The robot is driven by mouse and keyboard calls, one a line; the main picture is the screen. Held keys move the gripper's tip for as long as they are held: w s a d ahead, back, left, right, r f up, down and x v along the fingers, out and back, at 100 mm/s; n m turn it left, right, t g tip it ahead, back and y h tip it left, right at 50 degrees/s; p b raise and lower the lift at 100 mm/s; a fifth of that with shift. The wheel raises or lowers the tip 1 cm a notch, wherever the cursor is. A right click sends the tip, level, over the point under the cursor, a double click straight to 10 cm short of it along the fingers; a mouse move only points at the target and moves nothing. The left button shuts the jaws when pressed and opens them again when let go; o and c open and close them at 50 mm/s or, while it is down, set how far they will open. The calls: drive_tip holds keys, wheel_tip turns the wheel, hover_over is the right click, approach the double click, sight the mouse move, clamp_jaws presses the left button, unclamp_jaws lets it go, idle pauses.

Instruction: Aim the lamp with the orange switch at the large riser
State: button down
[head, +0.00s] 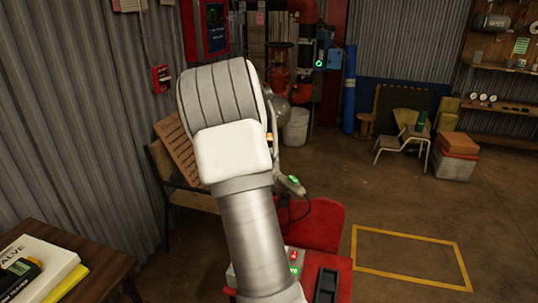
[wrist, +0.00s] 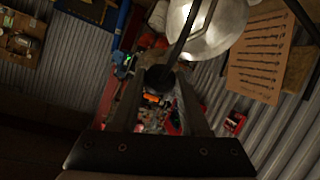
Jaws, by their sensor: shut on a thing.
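In the wrist view my gripper (wrist: 160,80) is shut on a dark part of a lamp, by the lamp's pale metal shade (wrist: 212,32). The shade is lit at its right edge. A small orange switch (wrist: 152,98) shows between the fingers. In the head view my arm hides the gripper and most of this lamp; a bit of its shade (head: 281,107) shows right of the arm. Red riser pipes (head: 279,75) stand at the back wall behind it. I cannot tell exactly where the lamp points.
A grey lamp part with a green switch (head: 291,184) is right of my arm. A red cart (head: 325,262) stands below it. A wooden table (head: 95,258) with books is at the left. A bench (head: 172,180) lines the wall. Yellow-marked floor (head: 410,260) at the right is clear.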

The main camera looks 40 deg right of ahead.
idle(0.4)
drive_tip(key=shift+c, duration=2)
unclamp_jaws()
drive_tip(key=p+v, duration=0.5)
drive_tip(key=v, duration=1.2)
drive_tip(key=shift+s, duration=0.2)
drive_tip(key=shift+a, duration=0.15)
